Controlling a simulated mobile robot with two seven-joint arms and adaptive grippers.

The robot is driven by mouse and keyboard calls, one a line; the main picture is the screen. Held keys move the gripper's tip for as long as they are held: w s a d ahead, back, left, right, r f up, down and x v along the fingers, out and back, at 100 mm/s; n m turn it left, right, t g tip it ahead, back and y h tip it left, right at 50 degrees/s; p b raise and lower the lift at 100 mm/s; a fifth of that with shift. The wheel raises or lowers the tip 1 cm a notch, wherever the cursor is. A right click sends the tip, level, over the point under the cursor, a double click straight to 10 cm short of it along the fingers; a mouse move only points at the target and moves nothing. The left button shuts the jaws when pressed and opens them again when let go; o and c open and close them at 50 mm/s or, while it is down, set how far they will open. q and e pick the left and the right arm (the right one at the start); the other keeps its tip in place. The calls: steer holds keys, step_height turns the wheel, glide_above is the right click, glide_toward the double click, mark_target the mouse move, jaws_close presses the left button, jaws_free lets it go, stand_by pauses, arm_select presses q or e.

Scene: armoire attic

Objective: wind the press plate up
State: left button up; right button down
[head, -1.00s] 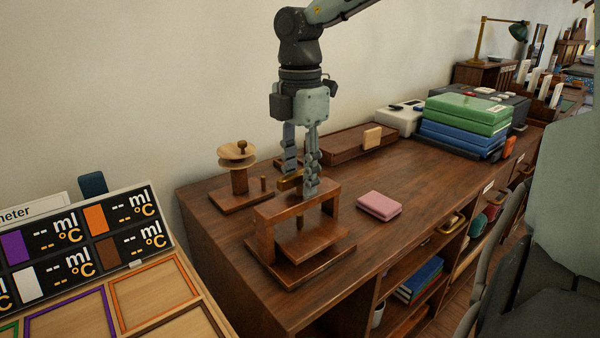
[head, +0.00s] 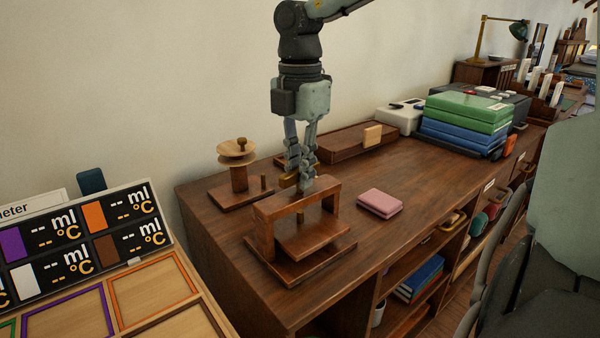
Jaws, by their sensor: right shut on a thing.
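A small dark wooden press stands on the desk, with two posts and a crossbar (head: 278,206) on a base board (head: 270,265). Its press plate (head: 318,238) hangs under the crossbar, low over the base; I cannot tell whether it touches. A brass screw (head: 300,217) shows between crossbar and plate. My right gripper (head: 304,188) points straight down just above the crossbar. It is shut on the brass handle (head: 289,181) at the top of the screw, and its fingers hide most of it. My left gripper is out of view.
A wooden spool stand (head: 238,178) is left of the press. A pink block (head: 380,203) lies to its right. A wooden tray (head: 345,148) and stacked green and blue boxes (head: 465,125) are behind. A meter board (head: 85,240) stands front left.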

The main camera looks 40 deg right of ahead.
steer(key=n+b, duration=0.1)
steer(key=n, duration=0.2)
steer(key=shift+n, duration=0.3)
steer(key=n+b, duration=0.1)
steer(key=n, duration=0.1)
steer(key=shift+n, duration=0.4)
steer(key=n, duration=0.3)
steer(key=shift+b, duration=0.3)
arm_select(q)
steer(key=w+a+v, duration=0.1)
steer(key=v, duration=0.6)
arm_select(e)
steer(key=n, duration=0.5)
steer(key=shift+r, duration=0.1)
steer(key=n, duration=0.2)
steer(key=shift+n, duration=0.4)
steer(key=n+p, duration=0.1)
steer(key=n, duration=0.7)
steer(key=n+p, duration=0.1)
steer(key=n, duration=0.2)
steer(key=shift+n, duration=0.3)
steer(key=shift+n+p, duration=0.3)
steer(key=shift+n, duration=1.3)
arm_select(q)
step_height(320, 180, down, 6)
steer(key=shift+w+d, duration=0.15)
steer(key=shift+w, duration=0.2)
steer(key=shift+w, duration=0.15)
arm_select(e)
steer(key=shift+n, duration=0.3)
